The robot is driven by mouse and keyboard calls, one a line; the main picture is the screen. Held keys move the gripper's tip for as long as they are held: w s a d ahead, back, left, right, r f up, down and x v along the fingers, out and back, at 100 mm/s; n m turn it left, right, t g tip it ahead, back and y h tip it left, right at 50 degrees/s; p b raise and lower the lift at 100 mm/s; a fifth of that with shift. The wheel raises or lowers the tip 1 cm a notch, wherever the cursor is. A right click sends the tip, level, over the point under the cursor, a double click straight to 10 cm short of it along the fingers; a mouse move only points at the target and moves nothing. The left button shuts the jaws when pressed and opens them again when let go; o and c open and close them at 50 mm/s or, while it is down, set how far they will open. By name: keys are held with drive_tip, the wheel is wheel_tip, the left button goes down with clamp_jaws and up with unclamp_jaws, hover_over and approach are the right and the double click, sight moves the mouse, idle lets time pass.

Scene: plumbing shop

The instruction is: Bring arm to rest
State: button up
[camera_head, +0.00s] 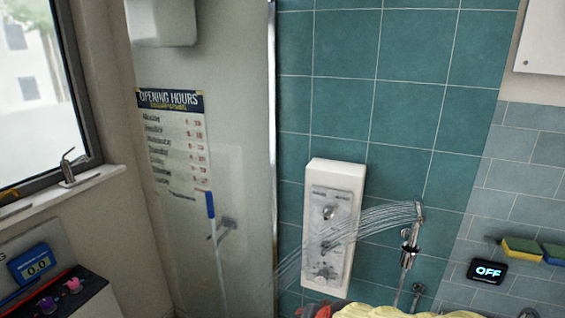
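My gripper and arm are not clearly in view in the head view. A white control panel (318,257) with metal knobs is on the teal tiled wall (430,60). A shower head (419,211) on a chrome holder (408,248) at its right sprays water down to the left, across the front of the panel. A small black display (487,272) at the right reads "OFF".
A glass pane (215,70) stands left of the teal tiles. An "Opening Hours" sign (175,140) and a blue-handled tool (210,205) show there. A blue meter (33,264) reads 0.0 at lower left. Sponges (520,249) are at right. Yellow material (375,312) crosses the bottom edge.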

drive_tip(key=s+d+r+n+b, duration=0.1)
drive_tip(key=s+d+r, duration=0.2)
drive_tip(key=s, duration=0.4)
drive_tip(key=s+d+r+n+g+h+b, duration=0.1)
drive_tip(key=s+d+r+b, duration=0.1)
drive_tip(key=s+d, duration=0.3)
drive_tip(key=s+d+r+n+h+b, duration=0.1)
drive_tip(key=s+d+r, duration=0.3)
drive_tip(key=s, duration=0.7)
drive_tip(key=shift+d+r+n+b, duration=0.15)
drive_tip(key=shift+r+n+b, duration=0.15)
drive_tip(key=shift+r+n, duration=0.15)
